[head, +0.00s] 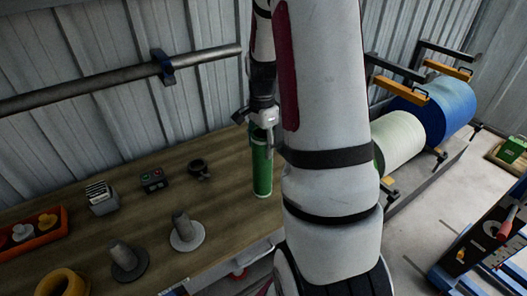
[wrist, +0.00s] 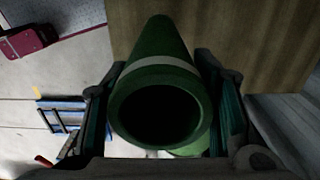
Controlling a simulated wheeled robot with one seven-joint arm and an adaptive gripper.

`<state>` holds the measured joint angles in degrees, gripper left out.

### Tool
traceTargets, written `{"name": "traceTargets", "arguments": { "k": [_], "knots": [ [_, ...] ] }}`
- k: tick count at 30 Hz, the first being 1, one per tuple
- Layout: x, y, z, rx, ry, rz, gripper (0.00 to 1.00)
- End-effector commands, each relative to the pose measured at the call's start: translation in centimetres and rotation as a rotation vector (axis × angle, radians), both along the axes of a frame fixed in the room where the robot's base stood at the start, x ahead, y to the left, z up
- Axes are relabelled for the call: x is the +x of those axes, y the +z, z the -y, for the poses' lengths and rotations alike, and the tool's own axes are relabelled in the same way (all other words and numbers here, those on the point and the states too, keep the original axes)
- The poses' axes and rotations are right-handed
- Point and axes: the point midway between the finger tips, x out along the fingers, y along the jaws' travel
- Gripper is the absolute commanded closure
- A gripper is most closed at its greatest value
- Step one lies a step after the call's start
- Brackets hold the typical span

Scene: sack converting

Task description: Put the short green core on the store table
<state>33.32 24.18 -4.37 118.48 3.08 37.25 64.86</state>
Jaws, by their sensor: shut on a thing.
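A green core (head: 262,168), a hollow tube with a pale band, hangs roughly upright below my gripper (head: 262,124) in the head view. In the wrist view the core (wrist: 150,78) lies between my two fingers, its open end towards the camera. My gripper is shut on it near that end. The far end of the core overlaps the wooden table top (head: 222,158) near its front edge; I cannot tell whether it touches. My arm hides the table's right part in the head view.
Grey spindles on round bases (head: 187,232) (head: 128,260), a yellow ring (head: 62,284), an orange bin (head: 35,232) and a button box (head: 153,180) stand on the table's left. White (head: 400,140) and blue (head: 445,105) rolls are at right. A blue cart (head: 485,240) stands on the floor.

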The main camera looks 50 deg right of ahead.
Motion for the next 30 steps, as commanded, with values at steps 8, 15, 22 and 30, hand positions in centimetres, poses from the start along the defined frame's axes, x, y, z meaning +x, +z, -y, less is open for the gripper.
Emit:
{"name": "traceTargets", "arguments": {
  "k": [8, 15, 22, 30],
  "knots": [
    [-0.1, -2.9, -0.1, 0.001, 0.000, -0.002, 1.00],
    [0.0, -2.9, -0.1, 0.000, 0.000, 0.000, 1.00],
    [0.0, -3.3, -0.1, 0.001, 0.000, -0.001, 0.32],
    [-0.1, -3.3, -0.1, 0.001, 0.000, -0.001, 0.28]
  ]
}}
